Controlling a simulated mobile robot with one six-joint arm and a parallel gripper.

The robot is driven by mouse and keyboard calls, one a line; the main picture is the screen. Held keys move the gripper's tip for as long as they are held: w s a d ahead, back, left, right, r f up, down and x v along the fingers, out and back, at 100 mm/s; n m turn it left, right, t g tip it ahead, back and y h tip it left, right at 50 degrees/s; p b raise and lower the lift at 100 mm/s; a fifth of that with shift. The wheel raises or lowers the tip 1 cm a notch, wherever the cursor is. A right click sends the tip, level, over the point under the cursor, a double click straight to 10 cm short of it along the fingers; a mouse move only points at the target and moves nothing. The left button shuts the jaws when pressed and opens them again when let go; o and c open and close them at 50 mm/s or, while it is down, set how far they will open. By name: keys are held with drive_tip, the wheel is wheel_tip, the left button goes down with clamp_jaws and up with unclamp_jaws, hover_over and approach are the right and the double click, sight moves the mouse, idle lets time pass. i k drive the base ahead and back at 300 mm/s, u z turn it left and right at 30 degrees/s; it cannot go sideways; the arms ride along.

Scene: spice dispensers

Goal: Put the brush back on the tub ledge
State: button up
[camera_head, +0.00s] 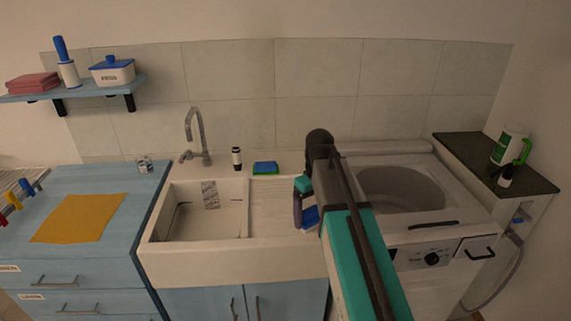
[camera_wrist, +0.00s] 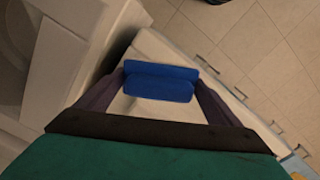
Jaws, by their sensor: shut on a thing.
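My gripper (camera_head: 303,207) is shut on a blue object, which I take to be the brush (camera_head: 310,217); it also shows between my dark fingers in the wrist view (camera_wrist: 160,82). The gripper holds it over the right end of the white sink unit, near the front edge. Its lower end and any contact with the surface are hard to make out. The white sink tub (camera_head: 205,212) is at the left, with a pale ledge (camera_head: 220,173) along its back. The ribbed drainboard (camera_head: 280,210) lies between the tub and my gripper.
A washing machine (camera_head: 420,230) with a round opening is at the right. An orange cloth (camera_head: 80,218) lies on the left counter.

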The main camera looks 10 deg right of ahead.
sight(298, 169)
drive_tip(key=u, duration=0.05)
drive_tip(key=i, duration=1)
drive_tip(key=z, duration=0.05)
